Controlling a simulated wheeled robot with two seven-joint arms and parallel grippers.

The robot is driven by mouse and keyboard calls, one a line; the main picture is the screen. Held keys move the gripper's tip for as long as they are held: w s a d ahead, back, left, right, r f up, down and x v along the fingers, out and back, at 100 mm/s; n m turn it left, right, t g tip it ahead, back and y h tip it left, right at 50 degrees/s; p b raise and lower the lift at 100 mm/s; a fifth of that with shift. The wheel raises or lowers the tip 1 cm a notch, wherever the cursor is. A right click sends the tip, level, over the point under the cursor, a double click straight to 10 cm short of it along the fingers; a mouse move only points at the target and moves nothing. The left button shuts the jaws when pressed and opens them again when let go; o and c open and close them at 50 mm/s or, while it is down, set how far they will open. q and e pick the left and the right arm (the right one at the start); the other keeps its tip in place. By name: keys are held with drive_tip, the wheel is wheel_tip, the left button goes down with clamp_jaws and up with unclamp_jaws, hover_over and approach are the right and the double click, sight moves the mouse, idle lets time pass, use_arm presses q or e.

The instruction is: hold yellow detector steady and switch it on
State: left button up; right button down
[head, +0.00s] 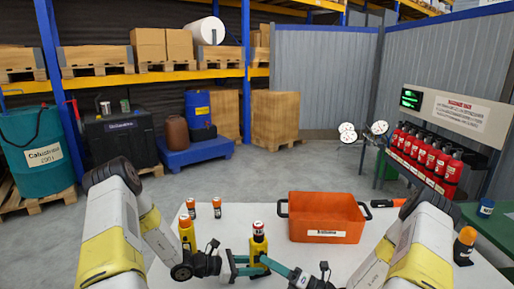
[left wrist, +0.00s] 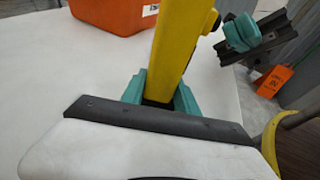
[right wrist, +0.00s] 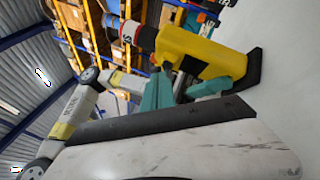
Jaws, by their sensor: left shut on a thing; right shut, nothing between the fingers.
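The yellow detector (head: 258,246) stands upright on the white table, with a red, white and black top. My left gripper (head: 246,266) is shut around its lower body, and in the left wrist view its teal fingers sit on either side of the yellow body (left wrist: 183,48). My right gripper (head: 268,262) is shut and empty beside the detector's right side. In the right wrist view the detector (right wrist: 203,57) lies across the picture just beyond the right fingertips. I cannot tell whether those fingertips touch it. The switch cannot be made out.
An orange crate (head: 327,219) stands right of the detector. A yellow-orange device (head: 187,234) and small orange-capped cylinders (head: 217,207) stand at the left. Another orange-topped device (head: 465,243) is at the far right. Red extinguishers (head: 425,152) line the back right rack.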

drive_tip(key=shift+w+a, duration=0.1)
drive_tip(key=shift+w, duration=0.2)
drive_tip(key=shift+s, duration=0.1)
idle(0.3)
drive_tip(key=shift+s, duration=0.35)
drive_tip(key=shift+s, duration=0.1)
drive_tip(key=shift+s+d, duration=0.35)
drive_tip(key=shift+s, duration=0.6)
drive_tip(key=shift+s+d, duration=0.35)
drive_tip(key=shift+s, duration=0.55)
drive_tip(key=shift+s+d, duration=0.35)
drive_tip(key=shift+s, duration=0.6)
use_arm(q)
drive_tip(key=o, duration=1.3)
drive_tip(key=shift+o, duration=0.2)
